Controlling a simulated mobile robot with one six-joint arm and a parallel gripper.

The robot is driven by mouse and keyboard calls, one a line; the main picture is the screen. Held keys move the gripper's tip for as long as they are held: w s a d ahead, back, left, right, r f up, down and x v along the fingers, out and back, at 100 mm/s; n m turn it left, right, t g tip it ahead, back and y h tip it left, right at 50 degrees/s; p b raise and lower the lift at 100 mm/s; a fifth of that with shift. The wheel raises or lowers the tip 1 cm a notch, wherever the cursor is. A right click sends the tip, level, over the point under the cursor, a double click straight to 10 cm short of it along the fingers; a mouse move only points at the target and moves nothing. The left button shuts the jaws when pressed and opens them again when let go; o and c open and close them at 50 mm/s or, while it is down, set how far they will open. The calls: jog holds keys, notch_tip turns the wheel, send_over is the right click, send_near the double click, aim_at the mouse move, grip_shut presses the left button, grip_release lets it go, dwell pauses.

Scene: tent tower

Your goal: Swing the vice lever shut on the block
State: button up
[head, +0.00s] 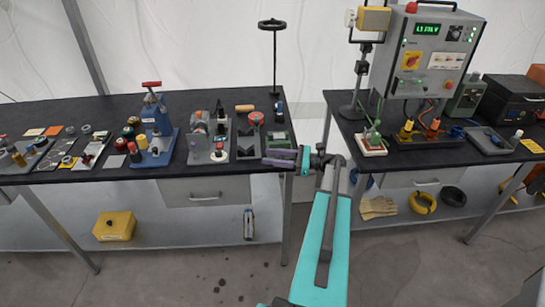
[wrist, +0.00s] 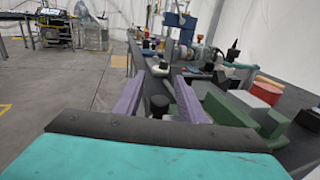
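The green vice (head: 277,139) sits near the right front corner of the left bench. In the wrist view its green body (wrist: 228,110) stands just right of my fingers. My gripper (head: 283,158) is at the bench's front edge, beside the vice. In the wrist view my two purple fingers (wrist: 160,95) are apart, with a black round knob (wrist: 158,106) between them; it looks like the lever's end. I cannot tell whether either finger touches it. The lever's arm is mostly hidden, and I cannot make out the block clearly.
A red round part (head: 256,119) on a dark stand is behind the vice, and a grey fixture (head: 219,145) is to its left. A blue press (head: 156,118) stands farther left. A gap separates this bench from the right bench (head: 400,156). The floor in front is clear.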

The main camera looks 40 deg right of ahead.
grip_shut()
jog(key=shift+w+a+h, duration=0.1)
jog(key=shift+h, duration=0.2)
jog(key=shift+w+m+t+h, duration=0.15)
jog(key=shift+m+t+h, duration=0.15)
jog(key=shift+m, duration=0.1)
grip_release()
